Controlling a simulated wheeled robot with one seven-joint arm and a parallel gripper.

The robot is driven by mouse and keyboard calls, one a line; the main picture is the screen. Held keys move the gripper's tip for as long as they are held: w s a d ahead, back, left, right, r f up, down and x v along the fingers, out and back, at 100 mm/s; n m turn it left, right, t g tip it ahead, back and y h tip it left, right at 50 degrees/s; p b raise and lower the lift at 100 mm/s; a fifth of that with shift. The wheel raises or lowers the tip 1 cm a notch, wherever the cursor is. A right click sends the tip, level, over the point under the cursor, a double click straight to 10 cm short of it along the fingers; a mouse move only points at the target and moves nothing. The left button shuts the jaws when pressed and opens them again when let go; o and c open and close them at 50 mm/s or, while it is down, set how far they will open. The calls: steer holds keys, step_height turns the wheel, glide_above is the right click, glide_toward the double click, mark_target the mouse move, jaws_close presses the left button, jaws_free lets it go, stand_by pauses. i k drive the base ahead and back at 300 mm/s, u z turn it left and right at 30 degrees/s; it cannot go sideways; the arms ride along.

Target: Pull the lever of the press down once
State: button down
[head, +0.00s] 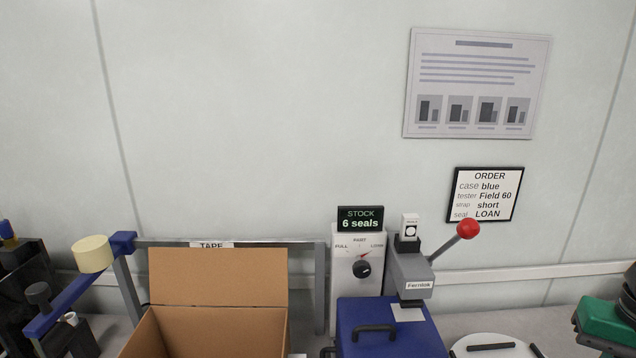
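The grey press (412,272) stands right of centre at the back of the bench, with a white label on its front. Its lever (446,248) slants up to the right and ends in a red ball knob (468,228). The lever is raised. A blue case (390,338) is below and in front of the press, with a white card (407,313) on it under the press head. My gripper is not in view.
A white selector box (359,290) with a black knob stands left of the press, under a "6 seals" sign (360,219). An open cardboard box (215,278) and a tape frame stand further left. A white round plate (490,347) and a green-black object (607,322) are at right.

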mark_target(468, 228)
steer(key=u, duration=0.15)
steer(key=k, duration=0.7)
steer(key=u, duration=0.9)
